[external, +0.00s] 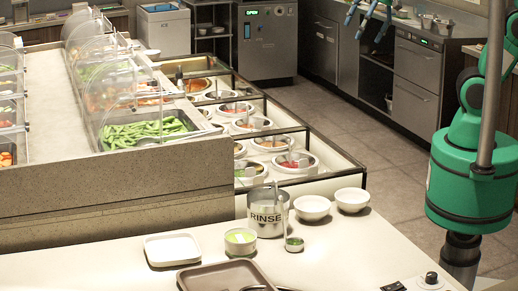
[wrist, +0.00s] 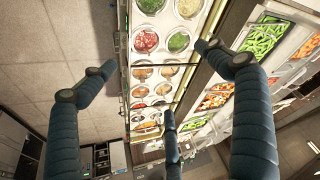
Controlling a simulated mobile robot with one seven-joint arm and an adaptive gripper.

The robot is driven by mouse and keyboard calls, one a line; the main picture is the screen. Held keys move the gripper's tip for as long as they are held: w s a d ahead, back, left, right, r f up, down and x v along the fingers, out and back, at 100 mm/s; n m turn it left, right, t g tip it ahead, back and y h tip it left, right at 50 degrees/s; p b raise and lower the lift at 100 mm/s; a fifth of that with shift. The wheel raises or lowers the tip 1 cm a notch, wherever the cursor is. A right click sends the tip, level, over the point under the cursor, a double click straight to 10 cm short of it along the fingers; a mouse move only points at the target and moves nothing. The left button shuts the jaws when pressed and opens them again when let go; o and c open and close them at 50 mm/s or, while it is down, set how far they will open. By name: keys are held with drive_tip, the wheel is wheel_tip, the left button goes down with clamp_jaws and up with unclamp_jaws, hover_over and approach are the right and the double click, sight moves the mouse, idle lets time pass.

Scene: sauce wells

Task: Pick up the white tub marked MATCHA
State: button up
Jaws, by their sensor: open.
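No readable MATCHA mark shows in either view. In the external view a small pale tub (external: 240,241) with light green contents stands on the front counter; I cannot read any mark on it. My gripper (external: 368,14) is at the top edge of the external view, high above the floor and far from that tub. In the wrist view my gripper (wrist: 160,80) has its dark blue fingers spread wide, with nothing between them. The front-counter tub does not show in the wrist view.
A metal RINSE pot (external: 267,212), two white bowls (external: 312,208), a small green-filled cup (external: 294,244), a white plate (external: 172,249) and a brown tray (external: 222,275) crowd the tub. Sauce wells (wrist: 145,73) with glass panels lie behind. The aisle floor (external: 380,150) is clear.

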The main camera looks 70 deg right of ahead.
drive_tip(key=w+a+f+n+g, duration=0.1)
drive_tip(key=w+a+f, duration=0.2)
drive_tip(key=w+a, duration=0.45)
drive_tip(key=w+a+f+n, duration=0.1)
drive_tip(key=w+a+f, duration=0.25)
drive_tip(key=a, duration=0.75)
drive_tip(key=w+a+f+n+g, duration=0.1)
drive_tip(key=w+a+f, duration=0.2)
drive_tip(key=w+a, duration=0.5)
drive_tip(key=s+a+f+n, duration=0.1)
drive_tip(key=s+a+f, duration=0.1)
drive_tip(key=a+f, duration=0.9)
drive_tip(key=s+a+f+n+g, duration=0.1)
drive_tip(key=s+a+f, duration=0.2)
drive_tip(key=a+f, duration=0.8)
drive_tip(key=a, duration=0.9)
drive_tip(key=shift+f+n+g+p, duration=0.2)
drive_tip(key=shift+n+g+p, duration=0.1)
drive_tip(key=shift+p, duration=0.1)
drive_tip(key=shift+f, duration=0.15)
drive_tip(key=b, duration=0.1)
hover_over(241, 244)
drive_tip(key=w+d, duration=0.1)
drive_tip(key=d, duration=0.3)
drive_tip(key=shift+w+f, duration=0.2)
drive_tip(key=shift+f, duration=3.95)
drive_tip(key=shift+d, duration=0.1)
